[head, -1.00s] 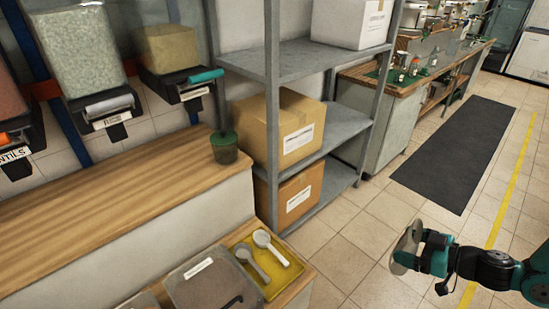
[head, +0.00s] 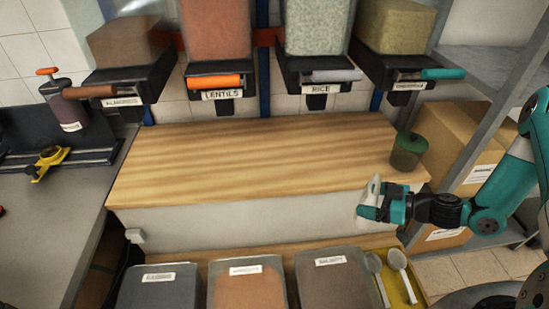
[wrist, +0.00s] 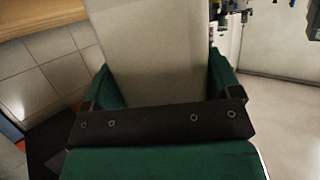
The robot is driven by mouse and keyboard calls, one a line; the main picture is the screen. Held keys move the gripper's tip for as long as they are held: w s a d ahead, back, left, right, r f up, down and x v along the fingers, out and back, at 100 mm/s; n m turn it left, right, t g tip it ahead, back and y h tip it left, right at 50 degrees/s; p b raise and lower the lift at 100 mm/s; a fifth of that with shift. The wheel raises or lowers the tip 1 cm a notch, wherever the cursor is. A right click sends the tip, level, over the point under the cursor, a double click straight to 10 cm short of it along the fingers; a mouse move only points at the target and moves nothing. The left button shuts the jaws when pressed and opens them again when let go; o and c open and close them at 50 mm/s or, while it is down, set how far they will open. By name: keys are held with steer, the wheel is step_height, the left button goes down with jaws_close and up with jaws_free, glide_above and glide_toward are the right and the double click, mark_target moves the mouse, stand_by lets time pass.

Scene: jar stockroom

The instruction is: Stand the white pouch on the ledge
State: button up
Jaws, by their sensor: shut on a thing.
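My gripper (head: 376,204) is at the right in the head view, in front of the right end of the wooden ledge (head: 240,160). It is shut on the white pouch (head: 374,186), a pale flat shape partly hidden by the jaws. In the wrist view the pouch (wrist: 155,50) fills the middle, between the two green fingers. The pouch is off the ledge, held in the air near its front edge. The ledge top is a long wooden board, mostly bare.
A green jar (head: 408,152) stands at the ledge's right end. Dispensers, including lentils (head: 216,80) and rice (head: 324,75), hang above the back. Lidded bins (head: 246,285) and a yellow tray with scoops (head: 402,290) sit in front, below. A metal shelf holds cartons (head: 450,135) at the right.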

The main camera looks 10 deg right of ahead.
steer(key=w+a+r+m+t+h+b, duration=0.25)
steer(key=w+r+m+b, duration=0.2)
steer(key=w+b, duration=0.5)
steer(key=shift+n+t+h, duration=0.35)
steer(key=shift+h, duration=0.1)
steer(key=r+p+x, duration=0.1)
steer(key=p+x, duration=0.1)
steer(key=x, duration=0.3)
steer(key=r+p+x, duration=0.1)
steer(key=p+x, duration=0.1)
steer(key=x, duration=0.3)
steer(key=w+r+p+x, duration=0.1)
steer(key=x, duration=0.4)
steer(key=shift+w+a+p, duration=0.25)
steer(key=shift+a+p, duration=0.15)
steer(key=shift+a, duration=0.05)
steer(key=shift+f, duration=0.3)
steer(key=shift+f, duration=0.15)
steer(key=o, duration=0.8)
